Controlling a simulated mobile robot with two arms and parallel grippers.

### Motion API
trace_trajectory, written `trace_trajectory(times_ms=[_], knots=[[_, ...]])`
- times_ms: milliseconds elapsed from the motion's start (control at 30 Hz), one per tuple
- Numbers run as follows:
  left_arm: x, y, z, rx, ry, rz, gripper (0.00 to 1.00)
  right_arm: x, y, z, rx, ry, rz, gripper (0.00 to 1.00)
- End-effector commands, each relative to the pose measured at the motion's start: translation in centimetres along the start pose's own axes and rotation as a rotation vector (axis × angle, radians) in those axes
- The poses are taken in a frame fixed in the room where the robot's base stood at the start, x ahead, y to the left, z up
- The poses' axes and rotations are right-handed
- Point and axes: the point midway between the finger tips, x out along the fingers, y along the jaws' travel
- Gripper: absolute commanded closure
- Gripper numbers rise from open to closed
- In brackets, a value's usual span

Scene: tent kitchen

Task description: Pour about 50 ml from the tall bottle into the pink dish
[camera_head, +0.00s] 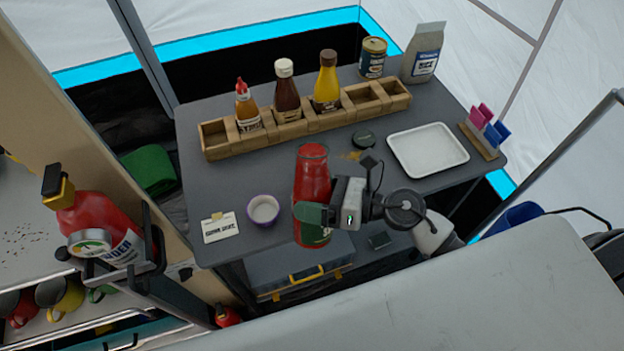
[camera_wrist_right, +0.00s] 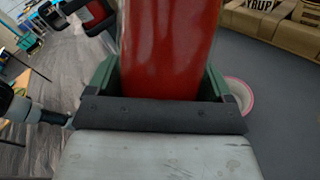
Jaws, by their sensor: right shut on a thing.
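The tall red bottle (camera_head: 312,172) stands roughly upright in my right gripper (camera_head: 318,213), which is shut around its lower part. Its base overlaps the table's front edge in the head view, and I cannot tell its height above the table. In the right wrist view, the bottle's red body (camera_wrist_right: 168,45) fills the space between the gripper's green fingers (camera_wrist_right: 165,80). The pink dish (camera_head: 263,209), small and round with a pale inside, sits on the table just left of the bottle. Its rim also shows in the right wrist view (camera_wrist_right: 247,92). My left gripper is out of view.
A wooden rack (camera_head: 290,130) holding several sauce bottles stands behind. A white tray (camera_head: 428,150), a dark round lid (camera_head: 364,138) and a clip holder (camera_head: 482,140) are to the right. A small card (camera_head: 220,228) lies left of the dish. A fire extinguisher (camera_head: 95,220) is further left.

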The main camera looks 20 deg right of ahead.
Motion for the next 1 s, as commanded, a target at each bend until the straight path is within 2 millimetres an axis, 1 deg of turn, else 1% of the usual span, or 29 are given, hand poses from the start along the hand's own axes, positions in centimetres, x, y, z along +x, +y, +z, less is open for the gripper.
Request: trace_trajectory(times_ms=[33, 300, 600, 1000], knots=[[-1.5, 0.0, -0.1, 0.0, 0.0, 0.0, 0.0, -0.1, 0.7, 1.0, 0.029, 0.001, 0.002, 0.82], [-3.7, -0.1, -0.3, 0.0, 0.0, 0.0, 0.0, -0.3, 1.3, 0.0, 0.194, 0.047, 0.001, 0.82], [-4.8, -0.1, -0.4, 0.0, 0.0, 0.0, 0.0, -0.4, 1.7, -0.8, 0.3, 0.075, 0.003, 0.82], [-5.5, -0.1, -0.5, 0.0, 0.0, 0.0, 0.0, -0.4, 1.9, -1.3, 0.367, 0.093, 0.002, 0.82]])
